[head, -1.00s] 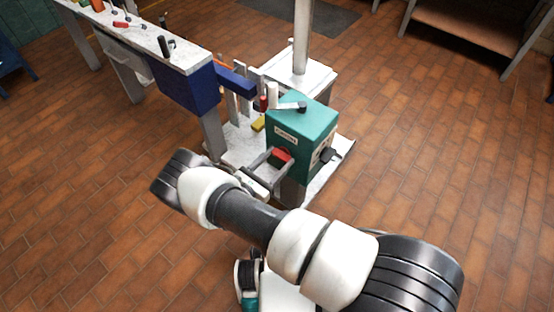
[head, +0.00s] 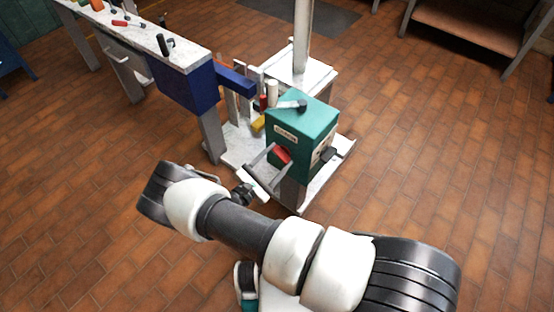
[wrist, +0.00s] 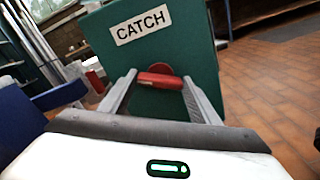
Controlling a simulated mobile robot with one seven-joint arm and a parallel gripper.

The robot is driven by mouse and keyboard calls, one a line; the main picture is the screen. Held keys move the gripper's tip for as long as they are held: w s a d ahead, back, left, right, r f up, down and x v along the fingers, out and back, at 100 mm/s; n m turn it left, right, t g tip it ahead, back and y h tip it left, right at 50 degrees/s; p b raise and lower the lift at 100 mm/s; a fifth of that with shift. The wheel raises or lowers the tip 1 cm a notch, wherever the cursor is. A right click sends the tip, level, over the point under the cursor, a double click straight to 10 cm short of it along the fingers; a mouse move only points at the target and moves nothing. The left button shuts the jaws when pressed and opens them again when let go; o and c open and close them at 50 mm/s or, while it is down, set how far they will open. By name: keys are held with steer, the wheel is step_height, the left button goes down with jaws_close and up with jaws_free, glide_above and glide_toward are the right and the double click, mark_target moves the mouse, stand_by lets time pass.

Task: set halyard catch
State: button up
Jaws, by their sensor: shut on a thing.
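A teal box (head: 302,125) with a label reading CATCH (wrist: 142,25) stands by the foot of the mast (head: 303,35). A red handle (wrist: 160,80) sticks out of its front face below the label, with a round red part behind it. The red handle also shows in the head view (head: 283,155). My gripper (wrist: 162,84) is shut on the red handle, with one grey finger at each end of it. In the head view my gripper (head: 279,157) reaches the box front from the lower left. The fingertips partly cover the handle's ends.
A grey lever (head: 290,105) lies on the box top and a black knob (head: 329,154) is on its right side. A blue block and arm (head: 187,85) stand close on the left, below a bench (head: 135,30) with tools. Open tiled floor lies to the right.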

steer(key=m, duration=1.2)
steer(key=shift+a, duration=0.1)
stand_by(0.6)
steer(key=o, duration=1)
steer(key=shift+o, duration=0.2)
steer(key=p+v, duration=0.1)
steer(key=v, duration=1.6)
steer(key=shift+s+p, duration=0.2)
steer(key=shift+p, duration=0.1)
steer(key=shift+a, duration=0.1)
